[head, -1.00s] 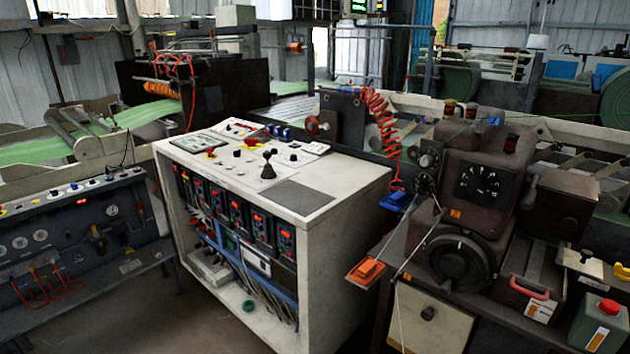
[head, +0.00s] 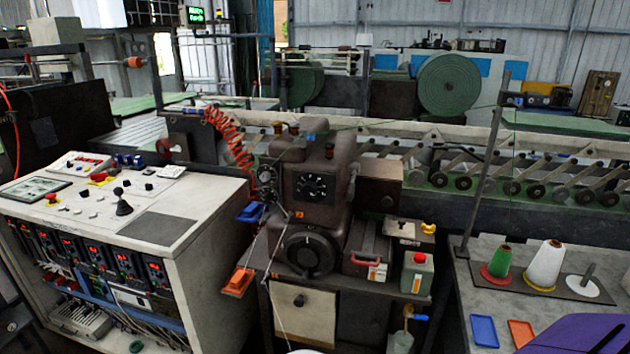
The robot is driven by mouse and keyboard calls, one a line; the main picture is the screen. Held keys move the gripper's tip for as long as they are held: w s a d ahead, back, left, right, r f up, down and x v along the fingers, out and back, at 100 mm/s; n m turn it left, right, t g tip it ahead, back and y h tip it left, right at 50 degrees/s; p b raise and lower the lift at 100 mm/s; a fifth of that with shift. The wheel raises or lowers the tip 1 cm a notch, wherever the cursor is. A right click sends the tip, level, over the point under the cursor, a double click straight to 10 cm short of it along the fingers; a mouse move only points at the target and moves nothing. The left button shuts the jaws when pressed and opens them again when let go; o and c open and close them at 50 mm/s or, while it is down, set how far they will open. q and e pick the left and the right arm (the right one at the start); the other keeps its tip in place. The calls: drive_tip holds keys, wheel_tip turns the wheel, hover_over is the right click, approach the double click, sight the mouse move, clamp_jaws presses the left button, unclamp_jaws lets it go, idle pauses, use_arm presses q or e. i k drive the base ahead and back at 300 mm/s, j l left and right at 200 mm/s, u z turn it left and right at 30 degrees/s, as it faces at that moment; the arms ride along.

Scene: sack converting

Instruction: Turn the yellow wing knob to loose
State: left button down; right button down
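A small yellow piece (head: 428,228), which looks like the yellow wing knob, sits on top of a dark box at the right end of the brown machine's bench. It is small in the head view, and I cannot read its setting or any marking. The brown machine (head: 325,185) with its dial and black handwheel stands to its left. Neither of my grippers shows in the head view.
A green bottle with a red cap (head: 417,272) stands in front of the box. The control cabinet (head: 165,229) is at left. The grey table (head: 470,284) at right carries thread cones (head: 545,262) and blue and orange trays. A purple thing (head: 570,336) is at the lower right corner.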

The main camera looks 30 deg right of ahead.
sight(428, 230)
drive_tip(key=k+l+z, duration=0.4)
drive_tip(key=z, duration=0.15)
drive_tip(key=k+l+z, duration=0.1)
drive_tip(key=l+z, duration=0.15)
drive_tip(key=l, duration=0.2)
drive_tip(key=k+l+z, duration=0.25)
drive_tip(key=i+l, duration=0.05)
drive_tip(key=i, duration=0.05)
